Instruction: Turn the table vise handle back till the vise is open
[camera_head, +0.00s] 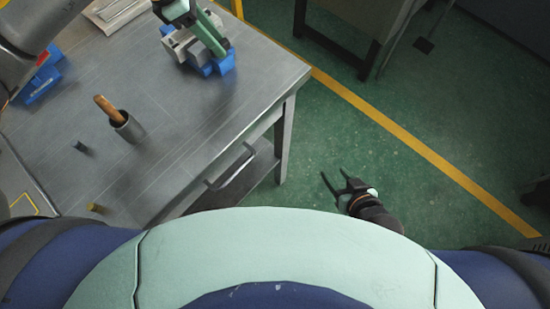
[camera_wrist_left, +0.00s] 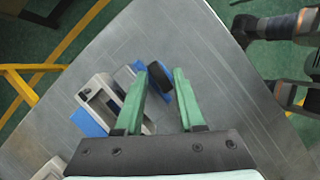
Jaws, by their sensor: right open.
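The table vise (camera_head: 212,60), blue and grey, stands near the table's far right corner, partly hidden by my left gripper in the head view. It also shows in the left wrist view (camera_wrist_left: 100,100). My left gripper (camera_head: 207,35), with green fingers, is over the vise. In the left wrist view its fingers (camera_wrist_left: 160,74) are apart, with the dark vise handle (camera_wrist_left: 158,76) seen between the tips. I cannot tell whether they touch it. The vise jaws' gap is unclear. My right gripper (camera_head: 334,182) is open and empty, off the table over the green floor.
Blue items (camera_head: 40,85) lie at the left. The table's middle is clear.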

